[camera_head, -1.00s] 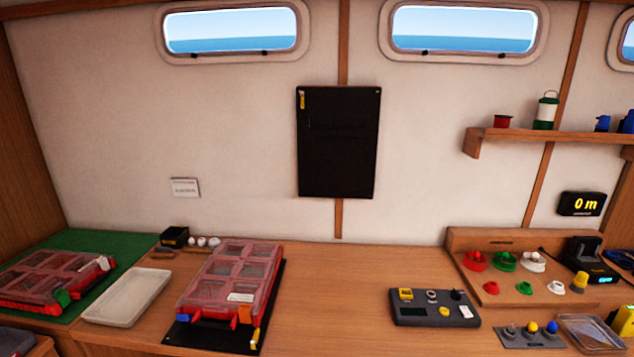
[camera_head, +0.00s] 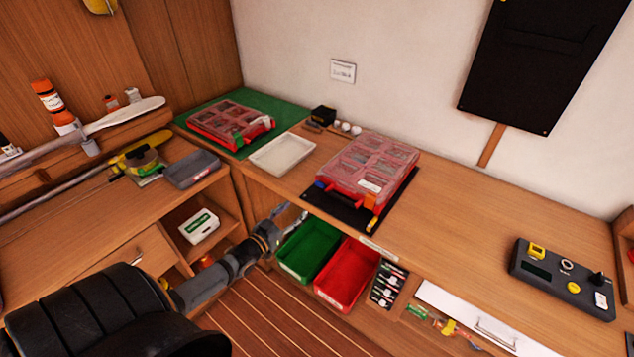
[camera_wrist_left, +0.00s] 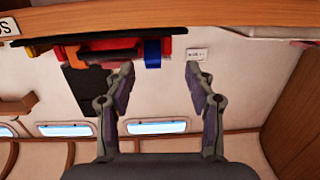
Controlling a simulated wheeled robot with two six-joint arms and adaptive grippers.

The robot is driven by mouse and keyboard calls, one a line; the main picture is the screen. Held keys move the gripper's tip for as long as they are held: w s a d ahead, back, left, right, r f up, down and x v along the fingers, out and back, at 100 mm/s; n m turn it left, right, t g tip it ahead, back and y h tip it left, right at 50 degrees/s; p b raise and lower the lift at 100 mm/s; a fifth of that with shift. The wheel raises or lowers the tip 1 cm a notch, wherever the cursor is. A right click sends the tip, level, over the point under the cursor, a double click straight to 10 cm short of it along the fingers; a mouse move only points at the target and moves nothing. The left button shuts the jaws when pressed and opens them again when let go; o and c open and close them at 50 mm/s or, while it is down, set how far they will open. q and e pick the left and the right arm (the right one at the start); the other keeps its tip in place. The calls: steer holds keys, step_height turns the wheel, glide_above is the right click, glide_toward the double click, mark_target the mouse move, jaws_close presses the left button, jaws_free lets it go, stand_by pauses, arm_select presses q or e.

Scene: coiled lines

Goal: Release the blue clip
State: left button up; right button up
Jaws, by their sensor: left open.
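The red case with clear lids (camera_head: 368,165) lies shut on a black mat (camera_head: 345,208) on the bench. The blue clip (camera_head: 319,185) is at the left end of its front edge, and an orange clip (camera_head: 370,201) is at the right end. My left gripper (camera_head: 296,217) is in front of the bench edge, lower than the case, open and empty. In the left wrist view, which looks upside down, the blue clip (camera_wrist_left: 152,55) shows beyond and between the spread fingertips (camera_wrist_left: 160,70), apart from them. My right gripper is in neither view.
Another red case (camera_head: 230,124) lies on a green mat at the left. A white tray (camera_head: 282,153) lies between the cases. Below the bench edge are a green bin (camera_head: 309,250) and a red bin (camera_head: 347,275). The bench right of the case is clear up to a grey control box (camera_head: 562,280).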

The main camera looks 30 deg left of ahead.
mark_target(319, 183)
arm_select(q)
steer(key=shift+t+h, duration=0.3)
steer(key=shift+t, duration=0.1)
steer(key=w+r+b, duration=0.1)
steer(key=w+b, duration=0.1)
steer(key=w+d+r+b, duration=0.1)
steer(key=w+b, duration=0.1)
steer(key=w, duration=0.1)
steer(key=w+b, duration=0.2)
steer(key=w, duration=0.1)
steer(key=shift+w+d+r, duration=0.2)
steer(key=shift+d+r, duration=0.15)
steer(key=shift+r, duration=0.05)
steer(key=w+b, duration=0.2)
steer(key=b, duration=0.4)
steer(key=shift+w+a+r, duration=0.1)
steer(key=shift+w, duration=0.1)
steer(key=shift+w+r+b, duration=0.25)
steer(key=shift+b, duration=0.65)
steer(key=shift+r, duration=0.1)
